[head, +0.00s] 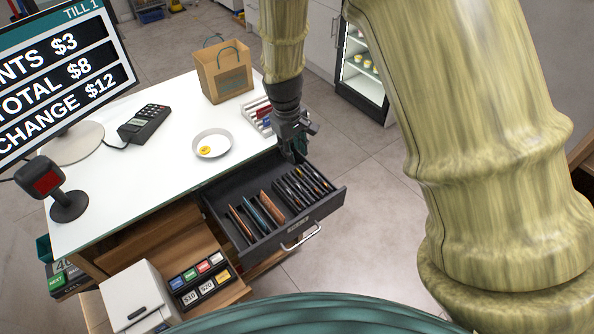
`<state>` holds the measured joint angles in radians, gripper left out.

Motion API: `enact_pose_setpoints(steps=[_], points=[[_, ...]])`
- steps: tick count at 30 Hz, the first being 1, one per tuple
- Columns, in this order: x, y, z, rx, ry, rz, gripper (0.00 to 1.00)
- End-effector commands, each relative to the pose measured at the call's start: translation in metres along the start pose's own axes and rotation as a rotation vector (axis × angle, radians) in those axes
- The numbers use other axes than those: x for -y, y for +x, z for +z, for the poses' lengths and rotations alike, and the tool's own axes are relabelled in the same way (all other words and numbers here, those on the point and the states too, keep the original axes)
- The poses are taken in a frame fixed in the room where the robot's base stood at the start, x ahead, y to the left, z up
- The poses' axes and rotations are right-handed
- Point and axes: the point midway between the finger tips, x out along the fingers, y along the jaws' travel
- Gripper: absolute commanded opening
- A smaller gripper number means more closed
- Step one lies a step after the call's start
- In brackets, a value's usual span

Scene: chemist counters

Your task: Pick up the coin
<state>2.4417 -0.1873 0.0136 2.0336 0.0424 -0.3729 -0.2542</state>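A small gold-yellow coin (205,150) lies in a round white dish (222,135) on the white counter. It may be more than one coin; it is too small to tell. My gripper (290,150) points down to the right of the dish, at the counter's edge by the back of the open cash drawer (262,240). It is well apart from the coin. Its fingers are dark and small against the dark drawer, so their opening and anything between them cannot be made out.
A card terminal (144,122), a paper bag (224,70), a scanner (62,190) and the till screen (65,70) stand on the counter. A rack of coloured items (257,113) is just left of my gripper. The drawer holds several upright slips. The counter before the dish is clear.

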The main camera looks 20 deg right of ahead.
Motion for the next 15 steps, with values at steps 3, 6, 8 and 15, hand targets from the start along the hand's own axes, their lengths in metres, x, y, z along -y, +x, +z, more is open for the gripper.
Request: enact_pose_setpoints(steps=[3, 6, 8, 15], points=[[0.000, 0.014, 0.001, 0.003, 0.000, -0.001, 0.29], [0.000, 0.025, 0.000, 0.002, 0.000, -0.001, 0.29], [0.000, 0.031, 0.000, 0.002, 0.000, -0.001, 0.29], [-0.001, 0.045, 0.000, 0.000, 0.000, 0.000, 0.29]])
